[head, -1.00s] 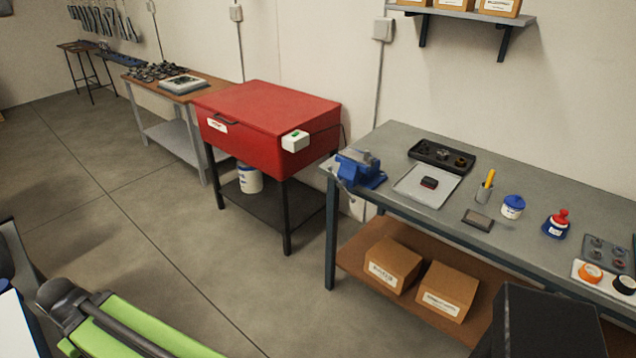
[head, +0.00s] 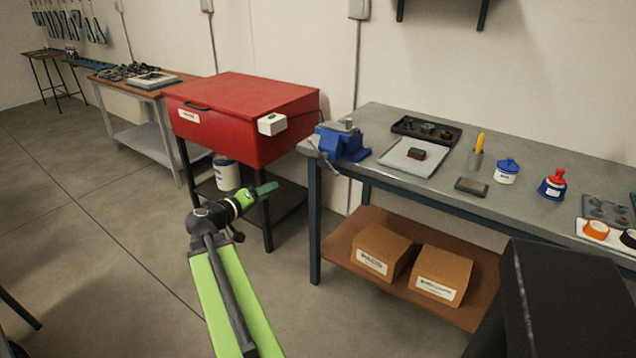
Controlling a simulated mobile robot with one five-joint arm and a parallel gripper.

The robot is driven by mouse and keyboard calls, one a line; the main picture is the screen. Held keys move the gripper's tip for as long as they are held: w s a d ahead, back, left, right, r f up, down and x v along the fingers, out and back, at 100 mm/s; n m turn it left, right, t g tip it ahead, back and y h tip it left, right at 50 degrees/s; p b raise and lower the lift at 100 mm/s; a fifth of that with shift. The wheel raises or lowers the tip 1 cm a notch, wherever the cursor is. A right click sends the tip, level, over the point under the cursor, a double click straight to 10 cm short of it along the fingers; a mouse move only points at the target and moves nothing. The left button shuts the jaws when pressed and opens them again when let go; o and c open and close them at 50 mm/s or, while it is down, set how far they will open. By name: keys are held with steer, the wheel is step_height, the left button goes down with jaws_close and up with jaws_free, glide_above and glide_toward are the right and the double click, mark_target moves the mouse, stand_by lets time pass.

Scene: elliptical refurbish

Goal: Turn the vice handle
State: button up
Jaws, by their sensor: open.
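A blue vice (head: 340,142) with a grey jaw is mounted at the left front corner of the grey workbench (head: 390,178). Its grey handle (head: 326,158) hangs at the vice's front, over the bench edge, and is small in the picture. My gripper (head: 266,189), at the end of my green and black arm, is to the left of the vice and lower in the picture, apart from it, with the red cabinet's stand behind it. Its fingers show small and from the side; it is open, and nothing shows in it.
A red cabinet (head: 240,105) with a white switch box (head: 271,124) stands left of the bench. Cardboard boxes (head: 441,274) sit on the lower shelf. A tray (head: 411,157), bottles and a pen cup stand on the bench.

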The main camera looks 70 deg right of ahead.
steer(key=s+d+r+g+h+b, duration=0.1)
steer(key=s+d+r+h, duration=0.1)
steer(key=s+d, duration=0.25)
glide_toward(321, 158)
steer(key=x, duration=0.9)
steer(key=shift+w, duration=0.2)
jaws_close()
steer(key=shift+s, duration=0.1)
stand_by(0.7)
